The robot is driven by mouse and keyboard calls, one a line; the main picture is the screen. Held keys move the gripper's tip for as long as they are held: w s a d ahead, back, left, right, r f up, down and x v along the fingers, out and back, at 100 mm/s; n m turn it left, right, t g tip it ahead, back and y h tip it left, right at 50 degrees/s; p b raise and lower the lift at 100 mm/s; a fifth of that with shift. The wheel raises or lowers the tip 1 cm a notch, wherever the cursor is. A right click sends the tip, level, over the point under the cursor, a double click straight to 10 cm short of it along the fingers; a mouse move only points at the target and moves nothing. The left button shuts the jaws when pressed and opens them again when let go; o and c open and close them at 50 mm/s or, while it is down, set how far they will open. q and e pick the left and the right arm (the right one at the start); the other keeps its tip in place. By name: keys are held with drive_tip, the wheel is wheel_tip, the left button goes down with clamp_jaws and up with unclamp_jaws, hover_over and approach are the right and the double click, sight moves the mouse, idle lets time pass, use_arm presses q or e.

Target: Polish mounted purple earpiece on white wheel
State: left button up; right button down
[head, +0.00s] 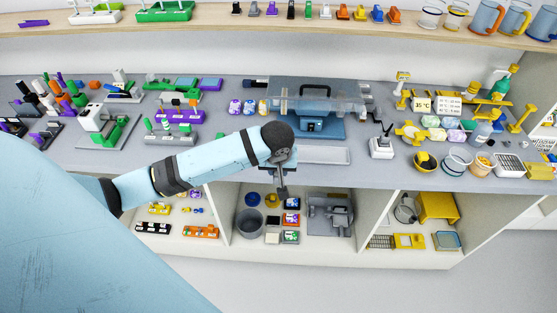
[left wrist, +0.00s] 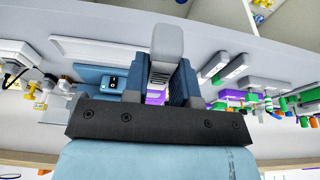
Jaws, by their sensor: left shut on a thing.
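My left gripper (head: 282,190) hangs in front of the bench edge, below the polishing machine. In the left wrist view, its dark blue fingers (left wrist: 168,84) are shut on a grey ribbed holder (left wrist: 167,42). A small purple patch (left wrist: 155,97) shows between the fingers; I cannot tell whether it is the earpiece or something behind. The polishing machine (head: 318,127) has a blue base and a clear cover on the bench; its base also shows in the left wrist view (left wrist: 112,82). I cannot make out the white wheel clearly. My right gripper is out of view.
A pale flat tray (head: 322,155) lies before the machine. A white joystick box (head: 381,147) stands to its right. Coloured racks (head: 180,116) crowd the left, and yellow stands and bowls the right. Open shelves with a grey bin (head: 249,221) lie under the bench.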

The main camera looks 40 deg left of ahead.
use_arm(q)
drive_tip(key=shift+w+a+f+b, duration=0.1)
drive_tip(key=shift+w+a+f, duration=0.3)
drive_tip(key=shift+w, duration=0.2)
drive_tip(key=shift+w+a+f+b, duration=0.1)
drive_tip(key=shift+w+a+f, duration=0.3)
drive_tip(key=shift+w, duration=0.25)
drive_tip(key=shift+w+a+f+b, duration=0.1)
drive_tip(key=shift+w+a+f, duration=0.2)
drive_tip(key=shift+w+f, duration=0.25)
drive_tip(key=w+a, duration=0.1)
drive_tip(key=w, duration=0.2)
drive_tip(key=shift+a+f+p, duration=0.1)
drive_tip(key=shift+a+p, duration=0.25)
drive_tip(key=w+a, duration=0.3)
drive_tip(key=w, duration=0.2)
drive_tip(key=shift+a, duration=0.15)
drive_tip(key=shift+w+a, duration=0.25)
drive_tip(key=shift+w, duration=0.3)
drive_tip(key=shift+s+a, duration=0.25)
drive_tip(key=shift+w+d, duration=0.4)
drive_tip(key=shift+d, duration=0.1)
idle(0.9)
drive_tip(key=shift+s+a, duration=0.3)
drive_tip(key=shift+a, duration=0.25)
idle(0.7)
drive_tip(key=shift+s+d, duration=0.1)
